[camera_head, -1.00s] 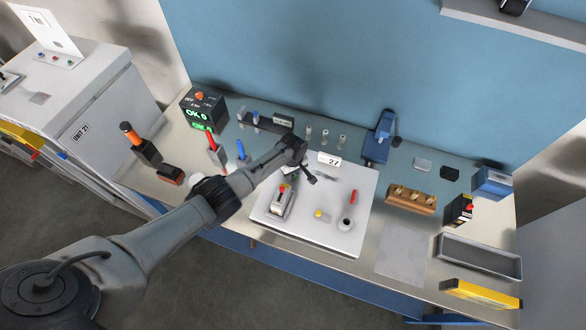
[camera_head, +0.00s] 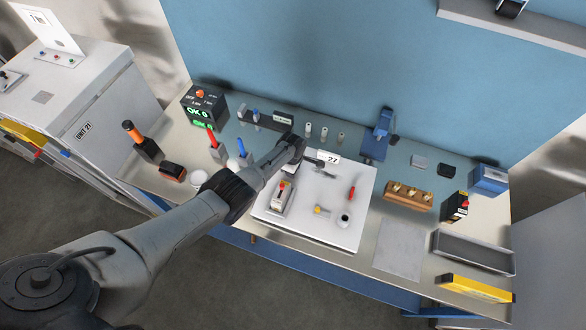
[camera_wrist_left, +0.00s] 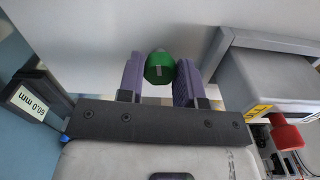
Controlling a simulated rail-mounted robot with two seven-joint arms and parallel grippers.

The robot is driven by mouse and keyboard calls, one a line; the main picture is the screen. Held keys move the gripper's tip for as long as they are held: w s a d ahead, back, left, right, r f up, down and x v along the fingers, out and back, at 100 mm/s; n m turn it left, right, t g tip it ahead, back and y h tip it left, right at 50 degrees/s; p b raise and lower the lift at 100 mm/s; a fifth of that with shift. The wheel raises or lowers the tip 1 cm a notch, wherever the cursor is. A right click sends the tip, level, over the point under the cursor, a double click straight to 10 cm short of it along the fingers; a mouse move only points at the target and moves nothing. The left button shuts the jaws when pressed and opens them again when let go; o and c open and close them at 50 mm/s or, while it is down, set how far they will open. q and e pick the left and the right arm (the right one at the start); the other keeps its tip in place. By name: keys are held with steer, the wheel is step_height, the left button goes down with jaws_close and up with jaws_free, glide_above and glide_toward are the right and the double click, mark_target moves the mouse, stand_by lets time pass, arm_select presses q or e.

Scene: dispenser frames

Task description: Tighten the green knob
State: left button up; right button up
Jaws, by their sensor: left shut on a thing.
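The green knob (camera_wrist_left: 159,67) sits between the two purple fingers of my left gripper (camera_wrist_left: 160,78) in the left wrist view. The fingers are shut on its sides. A grey surface lies behind the knob; I cannot tell how the knob is seated. In the head view my left arm reaches over the back left of the white board (camera_head: 336,232), and its wrist hides the fingers and the knob. A grey fixture (camera_head: 276,204) with a red knob stands just in front of the wrist; it shows at the right in the wrist view (camera_wrist_left: 275,80). My right gripper is not in view.
A wooden block (camera_head: 407,195) and a grey tray (camera_head: 474,252) stand right. Screwdriver stands and a display (camera_head: 203,107) reading "OK 0" stand left.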

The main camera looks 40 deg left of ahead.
arm_select(q)
steer(key=shift+r, duration=0.1)
stand_by(0.3)
steer(key=o, duration=0.9)
steer(key=shift+o, duration=0.2)
step_height(320, 180, up, 6)
steer(key=p, duration=0.3)
steer(key=shift+p, duration=0.4)
step_height(320, 180, up, 8)
steer(key=shift+p, duration=0.45)
